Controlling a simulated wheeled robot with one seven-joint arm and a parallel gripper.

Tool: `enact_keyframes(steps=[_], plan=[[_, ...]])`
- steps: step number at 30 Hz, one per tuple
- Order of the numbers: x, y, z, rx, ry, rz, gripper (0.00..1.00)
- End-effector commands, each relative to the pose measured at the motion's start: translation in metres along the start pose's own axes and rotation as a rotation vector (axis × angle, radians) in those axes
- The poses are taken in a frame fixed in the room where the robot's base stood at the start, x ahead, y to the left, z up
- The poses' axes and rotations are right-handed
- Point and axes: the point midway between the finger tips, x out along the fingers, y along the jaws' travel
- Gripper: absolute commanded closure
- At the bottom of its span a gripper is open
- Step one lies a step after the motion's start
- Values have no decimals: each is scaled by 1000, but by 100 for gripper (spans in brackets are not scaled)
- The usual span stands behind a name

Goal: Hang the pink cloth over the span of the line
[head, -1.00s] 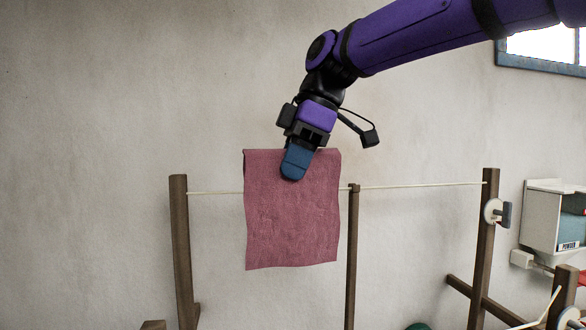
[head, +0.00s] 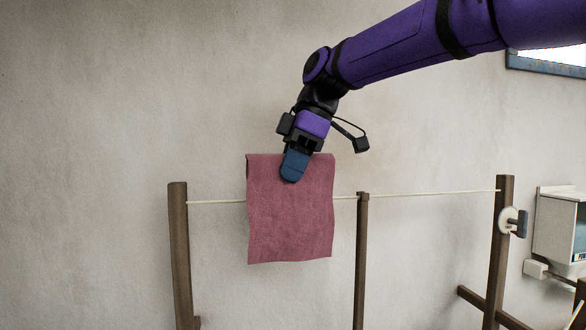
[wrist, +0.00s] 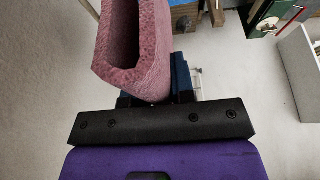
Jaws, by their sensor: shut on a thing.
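The pink cloth (head: 290,220) hangs upright from my gripper (head: 292,178), its top edge above the height of the line. My gripper is shut on the cloth near the top. In the wrist view the cloth (wrist: 160,50) shows as a folded loop with an open gap between its two layers, beside the fingers (wrist: 182,80). The pale line (head: 430,194) runs between wooden posts. The cloth covers part of its left span in the head view. I cannot tell whether the line passes between the layers or behind both.
A left post (head: 180,250), a middle post (head: 362,260) and a right post (head: 500,250) carry the line. A round fitting (head: 513,222) is on the right post. A white shelf box (head: 560,225) is on the wall at right. The right span is bare.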

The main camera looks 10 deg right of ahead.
Motion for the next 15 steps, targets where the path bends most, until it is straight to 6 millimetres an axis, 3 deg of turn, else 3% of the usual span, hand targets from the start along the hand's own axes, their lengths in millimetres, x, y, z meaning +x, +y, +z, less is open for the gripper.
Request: enact_keyframes(steps=[15], plan=[[0, 36, 0, -1, 1, 2, 90]])
